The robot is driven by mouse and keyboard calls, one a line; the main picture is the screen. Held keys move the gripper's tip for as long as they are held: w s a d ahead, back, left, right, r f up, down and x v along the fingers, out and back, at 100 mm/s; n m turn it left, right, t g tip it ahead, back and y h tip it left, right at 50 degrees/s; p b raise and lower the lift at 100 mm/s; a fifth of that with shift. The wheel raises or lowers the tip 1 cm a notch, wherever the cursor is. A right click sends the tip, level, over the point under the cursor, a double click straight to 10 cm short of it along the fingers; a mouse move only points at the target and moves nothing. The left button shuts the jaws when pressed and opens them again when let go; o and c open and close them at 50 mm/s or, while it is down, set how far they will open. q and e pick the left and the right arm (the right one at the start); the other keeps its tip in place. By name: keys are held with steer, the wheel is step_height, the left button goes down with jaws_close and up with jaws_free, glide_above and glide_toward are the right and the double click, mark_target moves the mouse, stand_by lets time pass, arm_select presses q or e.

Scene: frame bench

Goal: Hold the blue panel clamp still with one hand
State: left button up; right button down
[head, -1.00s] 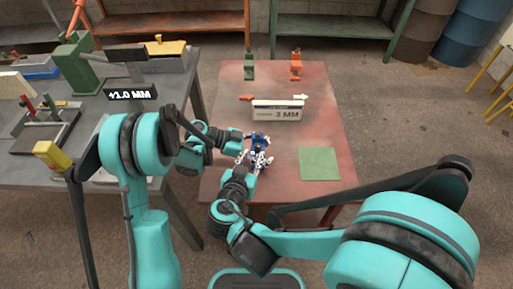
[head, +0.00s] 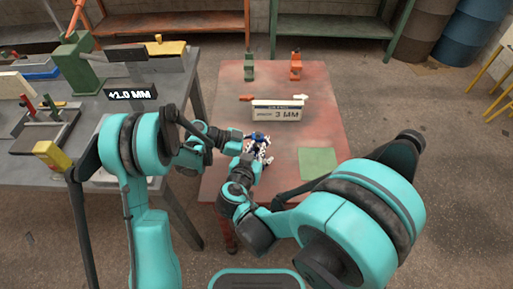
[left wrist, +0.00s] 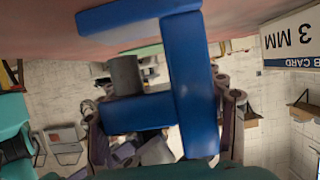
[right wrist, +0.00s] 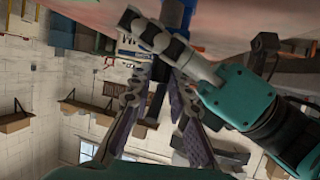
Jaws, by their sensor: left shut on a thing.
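The blue panel clamp (head: 257,137) is on the red table, small and partly covered by my grippers in the head view. In the left wrist view the clamp (left wrist: 190,85) fills the middle, its long blue bar upright with a shorter bar and a grey knob at its side. My left gripper (head: 243,143) is shut on the clamp, coming from the left. My right gripper (head: 261,154) is close to the clamp on the near side. In the right wrist view its fingers (right wrist: 157,85) lie below a blue piece; whether they touch it or are shut is unclear.
A white "3 MM" card (head: 278,111) stands behind the clamp. A green pad (head: 318,163) lies to the right. A green (head: 249,66) and an orange (head: 295,66) piece stand at the far edge. The grey bench (head: 60,165) with tools is at left.

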steer(key=shift+a+m+h, duration=0.1)
steer(key=shift+m+h, duration=0.6)
steer(key=shift+h, duration=0.1)
steer(key=c, duration=1.7)
jaws_free()
steer(key=v, duration=1.2)
steer(key=shift+r, duration=0.2)
steer(key=shift+w+a, duration=0.1)
